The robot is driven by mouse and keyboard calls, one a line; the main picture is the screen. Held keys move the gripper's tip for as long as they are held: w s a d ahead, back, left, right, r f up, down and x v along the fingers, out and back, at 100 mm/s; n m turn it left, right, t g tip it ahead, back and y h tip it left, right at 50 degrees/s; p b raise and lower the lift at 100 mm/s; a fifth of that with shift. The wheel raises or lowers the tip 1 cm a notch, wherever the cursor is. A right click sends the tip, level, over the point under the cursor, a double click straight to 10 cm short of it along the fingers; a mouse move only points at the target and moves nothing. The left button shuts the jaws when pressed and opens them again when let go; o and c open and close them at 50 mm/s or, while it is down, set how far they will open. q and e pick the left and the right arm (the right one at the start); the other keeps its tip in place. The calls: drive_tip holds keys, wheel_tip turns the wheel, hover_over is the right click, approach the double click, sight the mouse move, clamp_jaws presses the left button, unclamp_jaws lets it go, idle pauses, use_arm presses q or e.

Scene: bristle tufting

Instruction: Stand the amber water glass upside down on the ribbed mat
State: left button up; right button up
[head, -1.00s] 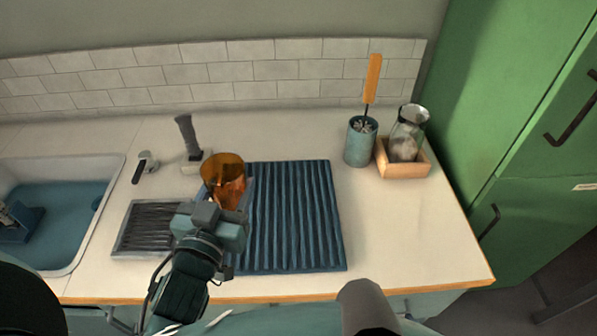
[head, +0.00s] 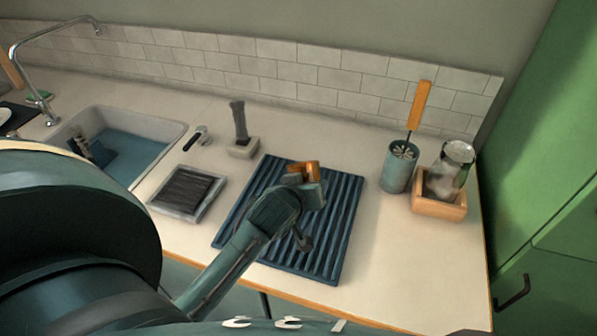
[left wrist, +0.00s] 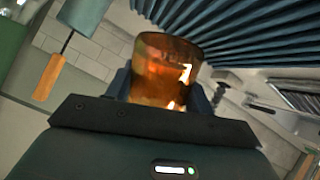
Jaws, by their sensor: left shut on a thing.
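The amber water glass (head: 303,167) is held over the upper part of the blue ribbed mat (head: 337,235). My left gripper (head: 306,184) is shut on it and hides much of it in the head view. In the left wrist view the glass (left wrist: 165,68) sits between the two fingers, with the mat's ribs (left wrist: 255,28) at the top right. The glass looks tipped from upright, but I cannot tell which way its mouth faces or whether it touches the mat. My right gripper is not in view.
A grey drainer tray (head: 187,192) and a sink (head: 130,150) lie left of the mat. A dark-handled tool on a stand (head: 241,140) is behind it. A teal cup with a brush (head: 398,170) and a wooden box with a glass jar (head: 440,205) stand to the right.

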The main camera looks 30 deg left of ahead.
use_arm(q)
drive_tip(key=shift+w+a+f+n+g+h+p, duration=0.15)
drive_tip(key=shift+w+a+f+n+g+h, duration=0.45)
drive_tip(key=shift+a+f+n+g, duration=0.5)
drive_tip(key=shift+w+a+f+n+g+h+p, duration=0.15)
drive_tip(key=shift+w+a+f+n+g+h, duration=0.45)
drive_tip(key=shift+f+n, duration=0.9)
drive_tip(key=shift+w+a+f+n+g+h+p, duration=0.15)
drive_tip(key=shift+w+a+f+n+g+h, duration=0.25)
drive_tip(key=shift+a+f+n+g+h, duration=1)
drive_tip(key=shift+d+f+n+t+y+b, duration=0.3)
drive_tip(key=shift+d+f+n+y, duration=0.1)
drive_tip(key=shift+d+f+y, duration=0.15)
drive_tip(key=o, duration=1.2)
drive_tip(key=shift+o, duration=0.4)
drive_tip(key=shift+s+f, duration=0.15)
drive_tip(key=shift+s, duration=0.05)
